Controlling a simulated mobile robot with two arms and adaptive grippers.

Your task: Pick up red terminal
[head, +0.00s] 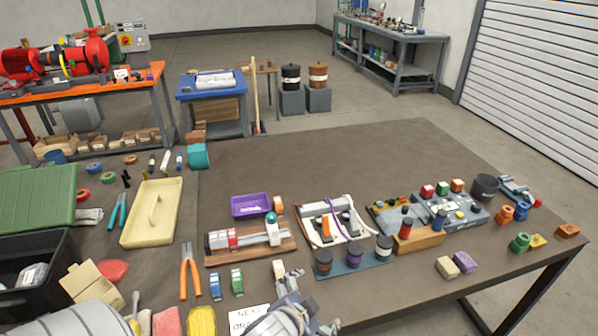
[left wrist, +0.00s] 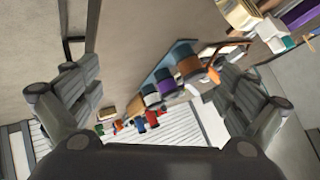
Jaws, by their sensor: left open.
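The red terminal (head: 231,238) looks to be the small red and white block on the rail of the wooden board (head: 270,252), left of centre in the head view. A blue terminal (head: 215,287) and a green terminal (head: 237,281) stand on the table in front of that board. My left gripper (head: 312,302) is at the front edge of the table, to the right of and nearer than the red terminal. Its fingers are spread wide and hold nothing; the left wrist view (left wrist: 150,88) shows the same. I cannot make out the red terminal in the wrist view. My right gripper does not show.
A purple tray (head: 251,198) lies behind the board. Pliers with orange handles (head: 190,277) lie left of the terminals. The table's back middle (head: 330,155) is clear.

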